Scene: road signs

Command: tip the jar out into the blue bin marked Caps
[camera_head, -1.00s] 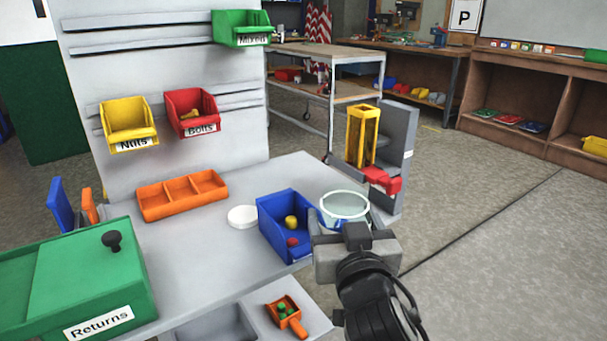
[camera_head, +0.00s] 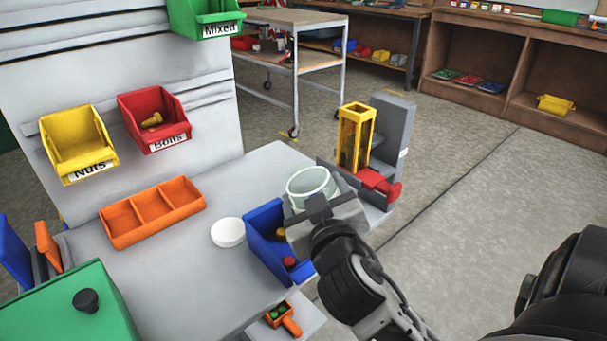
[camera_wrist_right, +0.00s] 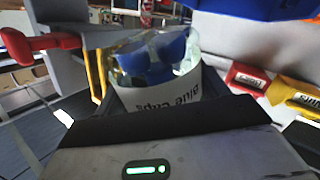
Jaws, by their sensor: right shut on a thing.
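The clear jar (camera_head: 311,186) is in my right gripper (camera_head: 322,207), which is shut on it. The right wrist view shows the jar (camera_wrist_right: 160,112) with a white label that reads "Blue caps", upside down in that picture, and blue caps (camera_wrist_right: 168,55) inside. In the head view its open mouth faces mostly up. The blue bin (camera_head: 262,222) stands on the table, with the jar over or just beside its back right side; I cannot tell which. A red piece and a yellow piece show in the bin. Its marking is not visible. My left gripper is not in view.
A white lid (camera_head: 227,232) lies left of the bin. An orange tray (camera_head: 152,212) is farther left, and a yellow and red fixture (camera_head: 356,140) stands behind right. An orange scoop (camera_head: 287,320) with green pieces lies in front. The green Returns box (camera_head: 62,315) is front left.

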